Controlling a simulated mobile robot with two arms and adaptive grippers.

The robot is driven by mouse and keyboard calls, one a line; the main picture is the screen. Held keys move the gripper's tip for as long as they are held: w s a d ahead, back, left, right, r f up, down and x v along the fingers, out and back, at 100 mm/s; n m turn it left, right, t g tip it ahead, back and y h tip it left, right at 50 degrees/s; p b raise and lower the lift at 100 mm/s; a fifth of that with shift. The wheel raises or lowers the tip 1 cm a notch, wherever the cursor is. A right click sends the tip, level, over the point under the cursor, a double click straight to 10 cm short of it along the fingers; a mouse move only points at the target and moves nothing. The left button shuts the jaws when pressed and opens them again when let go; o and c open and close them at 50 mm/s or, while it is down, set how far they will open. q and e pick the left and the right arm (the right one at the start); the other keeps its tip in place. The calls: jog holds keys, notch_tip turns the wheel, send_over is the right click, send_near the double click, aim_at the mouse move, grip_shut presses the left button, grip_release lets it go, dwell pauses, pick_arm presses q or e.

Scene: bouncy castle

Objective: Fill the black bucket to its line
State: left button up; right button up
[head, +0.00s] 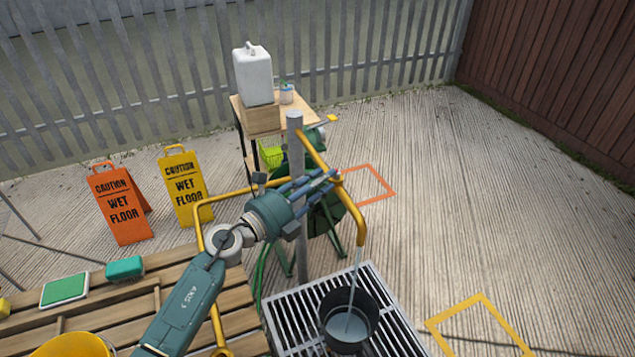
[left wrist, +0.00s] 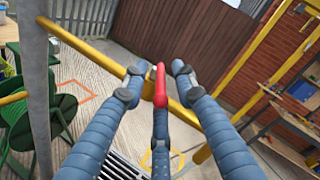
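The black bucket (head: 372,318) stands upright on a metal floor grate, below the mouth of a bent yellow pipe (head: 360,228). A thin pale stream (head: 354,268) runs from the pipe into the bucket, and pale water (head: 346,326) shows inside. I cannot make out the fill line. My left gripper (head: 326,178) is at the upper part of the pipe. In the left wrist view, the red tap lever (left wrist: 161,84) lies between its spread fingers (left wrist: 158,78), with gaps on both sides; the gripper is open. My right gripper is not in view.
The grate (head: 290,318) lies beside a wooden slatted platform (head: 120,300) with a yellow bucket (head: 75,346). A grey post (head: 295,150) and a green hose reel (head: 325,215) stand behind. Two wet-floor signs (head: 122,205) stand left. The concrete at right is mostly clear.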

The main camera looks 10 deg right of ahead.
pick_arm(q)
jog(key=v, duration=1.2)
dwell(6.8)
